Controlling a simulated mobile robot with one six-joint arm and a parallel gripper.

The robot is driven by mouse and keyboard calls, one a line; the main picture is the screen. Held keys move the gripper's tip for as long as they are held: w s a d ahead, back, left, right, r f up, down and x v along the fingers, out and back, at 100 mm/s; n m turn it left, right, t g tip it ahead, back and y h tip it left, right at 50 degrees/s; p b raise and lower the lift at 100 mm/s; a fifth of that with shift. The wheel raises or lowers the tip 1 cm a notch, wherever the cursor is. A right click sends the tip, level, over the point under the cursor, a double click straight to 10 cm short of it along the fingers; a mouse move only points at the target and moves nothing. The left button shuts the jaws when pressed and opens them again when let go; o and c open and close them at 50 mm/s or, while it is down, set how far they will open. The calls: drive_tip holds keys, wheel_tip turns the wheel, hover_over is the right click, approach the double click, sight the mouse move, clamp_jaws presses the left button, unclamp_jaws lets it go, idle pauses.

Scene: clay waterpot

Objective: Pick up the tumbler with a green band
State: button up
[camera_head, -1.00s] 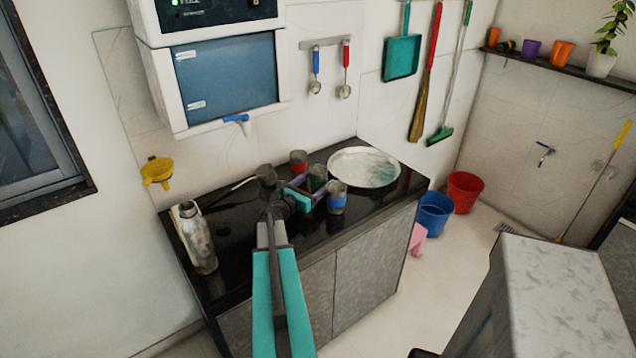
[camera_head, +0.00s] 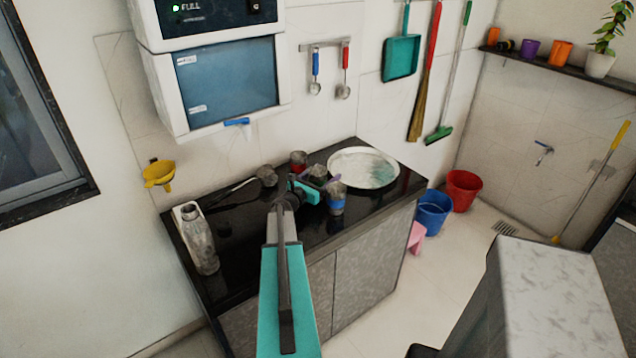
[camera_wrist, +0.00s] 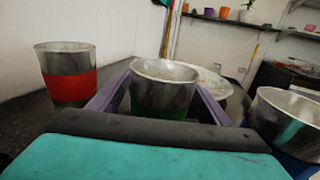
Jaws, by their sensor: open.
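The tumbler with a green band (camera_wrist: 163,88) is a steel cup, upright in the middle of the wrist view. My gripper (camera_wrist: 160,92) is open, with one purple finger on each side of this tumbler. I cannot tell whether either finger touches it. The lower part of its green band is hidden behind the gripper's dark and teal body. In the head view my gripper (camera_head: 320,188) is over the counter, and the green-banded tumbler (camera_head: 318,171) is mostly hidden by it.
A red-banded tumbler (camera_wrist: 69,76) stands to the left and a blue-banded tumbler (camera_wrist: 286,122) close on the right. On the black counter (camera_head: 240,250) are another tumbler (camera_head: 266,175), a steel bottle (camera_head: 199,240) and a large round plate (camera_head: 363,166) behind.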

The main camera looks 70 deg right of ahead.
idle(0.4)
drive_tip(key=c, duration=1.1)
drive_tip(key=shift+r, duration=0.1)
drive_tip(key=shift+r+b, duration=1)
drive_tip(key=shift+r, duration=3.9)
